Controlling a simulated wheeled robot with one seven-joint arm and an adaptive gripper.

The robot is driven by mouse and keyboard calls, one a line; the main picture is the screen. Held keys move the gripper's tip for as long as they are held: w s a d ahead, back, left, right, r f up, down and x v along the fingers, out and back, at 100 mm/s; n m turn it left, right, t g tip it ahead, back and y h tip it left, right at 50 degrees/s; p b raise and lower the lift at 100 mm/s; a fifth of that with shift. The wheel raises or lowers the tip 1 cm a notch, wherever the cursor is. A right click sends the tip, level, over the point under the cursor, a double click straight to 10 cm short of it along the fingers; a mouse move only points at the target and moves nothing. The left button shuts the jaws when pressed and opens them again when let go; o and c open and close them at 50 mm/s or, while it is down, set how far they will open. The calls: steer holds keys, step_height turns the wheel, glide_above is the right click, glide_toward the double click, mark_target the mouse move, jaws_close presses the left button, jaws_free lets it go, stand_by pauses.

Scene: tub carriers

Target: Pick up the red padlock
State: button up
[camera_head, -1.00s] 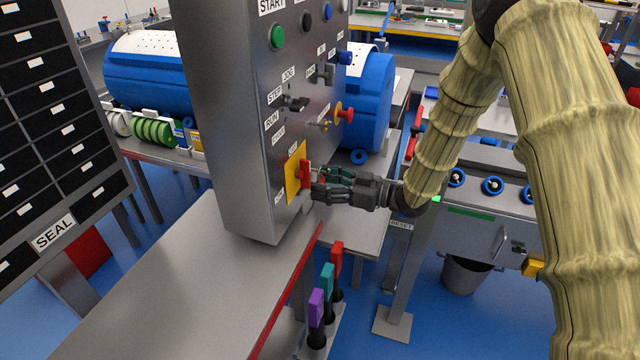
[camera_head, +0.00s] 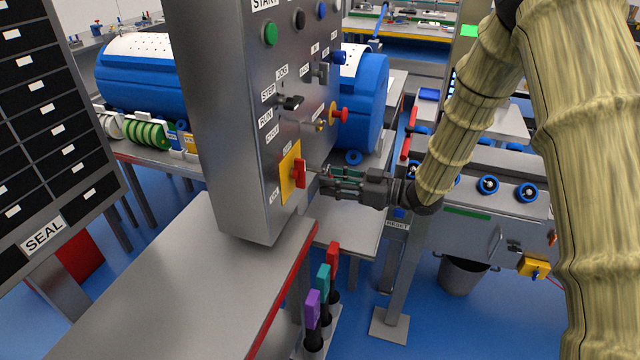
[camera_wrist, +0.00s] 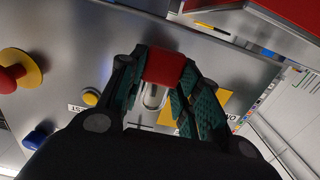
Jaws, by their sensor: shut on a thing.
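The red padlock (camera_wrist: 165,68) shows in the wrist view as a red block between my fingertips, with a pale metal loop (camera_wrist: 152,97) below it in the picture. My gripper (camera_wrist: 163,75) is shut on it, green pads on both sides. In the head view my gripper (camera_head: 323,182) is just right of the steel control panel (camera_head: 235,130), level with the yellow plate (camera_head: 289,180). A red piece (camera_head: 299,173) stands in front of that plate, left of my fingertips.
A red button (camera_head: 341,115) and other knobs stick out of the panel above my gripper. A bench (camera_head: 190,285) with a red edge lies below left. Purple, teal and red-topped tools (camera_head: 323,280) stand below.

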steer(key=b+v, duration=0.2)
steer(key=v, duration=1.2)
steer(key=shift+d+f, duration=0.3)
steer(key=shift+f, duration=0.1)
